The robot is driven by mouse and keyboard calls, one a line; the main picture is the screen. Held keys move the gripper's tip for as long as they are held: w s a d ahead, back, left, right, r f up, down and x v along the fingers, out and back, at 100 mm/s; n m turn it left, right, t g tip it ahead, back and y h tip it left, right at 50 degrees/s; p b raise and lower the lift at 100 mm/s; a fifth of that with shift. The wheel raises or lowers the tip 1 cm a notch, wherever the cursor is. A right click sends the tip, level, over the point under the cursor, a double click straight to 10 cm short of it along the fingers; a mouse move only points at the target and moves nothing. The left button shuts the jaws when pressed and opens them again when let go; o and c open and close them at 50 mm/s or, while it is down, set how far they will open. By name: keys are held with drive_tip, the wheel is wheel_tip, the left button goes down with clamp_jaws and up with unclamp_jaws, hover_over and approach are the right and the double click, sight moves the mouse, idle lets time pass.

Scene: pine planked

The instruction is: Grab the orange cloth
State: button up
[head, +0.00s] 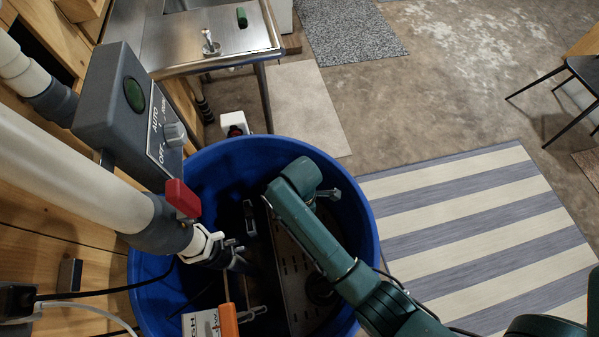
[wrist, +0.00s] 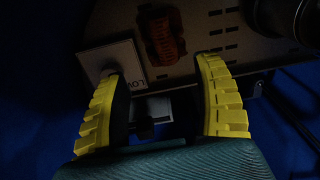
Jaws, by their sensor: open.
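In the wrist view, a dim orange ribbed patch (wrist: 163,38), likely the orange cloth, lies on a slotted metal plate (wrist: 215,55) beyond my fingertips. My gripper (wrist: 160,68) is open, with its two yellow ribbed fingers apart and nothing held between them. The patch is ahead of the gap between the fingers and apart from them. In the head view my arm reaches into a blue barrel (head: 370,225), and its gripper is hidden there. I cannot clearly make out the cloth in that view.
A white box with a LOW label (wrist: 118,62) is close to the left finger. A dark cylinder (wrist: 298,20) is at upper right. In the head view an orange block (head: 228,320), pipes and a grey switch box (head: 110,95) crowd the barrel's left side. A striped rug (head: 480,230) lies right.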

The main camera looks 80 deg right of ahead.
wheel_tip(320, 180, down, 6)
drive_tip(key=shift+a+f, duration=0.1)
drive_tip(key=shift+f, duration=0.15)
drive_tip(key=f, duration=0.5)
drive_tip(key=shift+s+a+f, duration=0.15)
drive_tip(key=shift+a+f, duration=0.05)
drive_tip(key=shift+a, duration=0.15)
clamp_jaws()
